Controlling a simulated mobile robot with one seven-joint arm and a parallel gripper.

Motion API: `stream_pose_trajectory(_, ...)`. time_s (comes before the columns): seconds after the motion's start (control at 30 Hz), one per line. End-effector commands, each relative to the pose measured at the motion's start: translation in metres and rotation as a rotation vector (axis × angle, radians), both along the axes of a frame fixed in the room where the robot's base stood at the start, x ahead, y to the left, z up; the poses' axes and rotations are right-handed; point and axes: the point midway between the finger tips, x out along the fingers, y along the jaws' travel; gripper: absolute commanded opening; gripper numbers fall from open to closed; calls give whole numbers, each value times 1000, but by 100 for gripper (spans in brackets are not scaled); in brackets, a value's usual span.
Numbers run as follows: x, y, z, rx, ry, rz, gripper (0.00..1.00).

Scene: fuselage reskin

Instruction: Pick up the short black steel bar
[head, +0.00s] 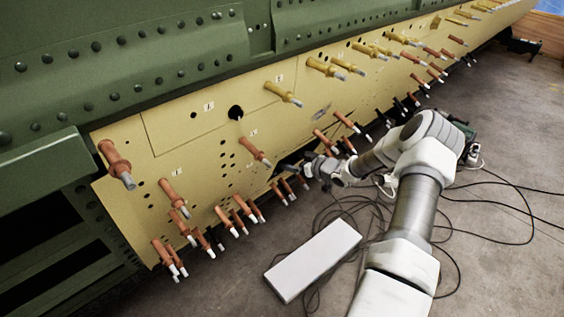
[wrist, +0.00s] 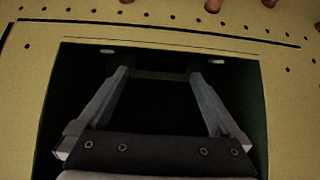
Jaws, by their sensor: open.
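I cannot make out the short black steel bar in either view; the space between and beyond my fingers is too dark to tell shapes apart. My gripper (wrist: 158,76) is open in the wrist view, its two grey fingers spread wide with nothing visibly held. The fingers point into a dark rectangular opening (wrist: 60,110) in the yellow panel (wrist: 28,85). In the head view my arm reaches to the lower part of the yellow panel (head: 205,125), and the gripper end is small and dark there, partly hidden by the wrist.
Orange fasteners (head: 255,151) and yellow ones (head: 283,94) stick out of the panel around the arm. A pale flat box (head: 313,262) lies on the floor, with black cables (head: 510,185) looping nearby. The opening's edges lie close outside both fingers.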

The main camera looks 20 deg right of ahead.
Motion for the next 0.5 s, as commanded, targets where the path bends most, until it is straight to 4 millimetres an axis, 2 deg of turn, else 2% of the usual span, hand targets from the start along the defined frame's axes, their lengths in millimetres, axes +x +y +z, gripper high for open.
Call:
stream_pose_trajectory(0.03, 7, 5, -8, 2, -1, 2, 100)
stream_pose_trajectory(0.2, 26, 11, -14, -1, -1, 3, 100)
stream_pose_trajectory(0.5, 30, 13, -13, -1, 0, 1, 100)
